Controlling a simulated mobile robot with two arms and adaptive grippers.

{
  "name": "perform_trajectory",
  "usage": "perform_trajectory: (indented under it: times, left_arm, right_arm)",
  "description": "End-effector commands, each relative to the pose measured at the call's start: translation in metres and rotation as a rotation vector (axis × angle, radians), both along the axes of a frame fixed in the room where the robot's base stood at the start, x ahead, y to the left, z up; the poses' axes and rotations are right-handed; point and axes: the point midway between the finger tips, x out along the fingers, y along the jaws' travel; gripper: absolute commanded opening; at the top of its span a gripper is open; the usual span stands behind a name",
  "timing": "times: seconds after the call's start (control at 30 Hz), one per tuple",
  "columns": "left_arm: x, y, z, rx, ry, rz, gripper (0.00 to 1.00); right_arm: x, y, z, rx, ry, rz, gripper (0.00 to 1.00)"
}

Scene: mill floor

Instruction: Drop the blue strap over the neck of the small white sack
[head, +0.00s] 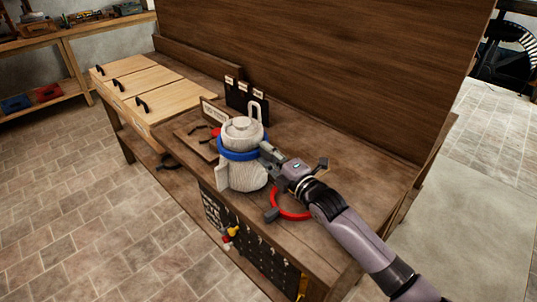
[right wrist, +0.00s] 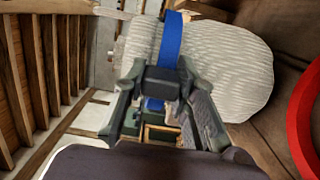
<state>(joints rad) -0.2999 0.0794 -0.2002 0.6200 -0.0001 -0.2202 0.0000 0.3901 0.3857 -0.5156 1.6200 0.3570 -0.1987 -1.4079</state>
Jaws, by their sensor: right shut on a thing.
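The small white sack (head: 243,178) stands upright on the wooden bench, with a tied top (head: 243,130) and a pale loop above it. The blue strap (head: 238,155) is a ring around the upper part of the sack, below the top; its far side is hidden. My right gripper (head: 267,153) is shut on the strap's right side, beside the sack. In the right wrist view the strap (right wrist: 171,40) runs up from the jaws (right wrist: 163,88), across the ribbed sack (right wrist: 225,65). I cannot tell whether the strap touches the sack all round. My left gripper is out of view.
A red ring (head: 292,217) lies on the bench under my right arm. A small board with red parts (head: 197,138) and dark card holders (head: 246,98) stand behind the sack. A tall wooden panel (head: 320,70) backs the bench. Drawers (head: 145,90) are at left.

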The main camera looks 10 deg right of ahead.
Motion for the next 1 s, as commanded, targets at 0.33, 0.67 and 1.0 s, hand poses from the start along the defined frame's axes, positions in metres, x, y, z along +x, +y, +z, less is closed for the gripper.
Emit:
perform_trajectory:
  times: [0.33,0.67,1.0]
  left_arm:
    - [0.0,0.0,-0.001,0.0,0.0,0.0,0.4]
    - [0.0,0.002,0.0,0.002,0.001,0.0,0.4]
    - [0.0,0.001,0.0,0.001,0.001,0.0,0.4]
  right_arm:
    - [-0.001,0.0,-0.011,-0.009,0.02,0.0,0.45]
    - [-0.001,0.0,-0.006,-0.006,0.012,0.0,0.49]
    - [-0.031,-0.016,-0.007,-0.009,0.012,0.0,0.49]
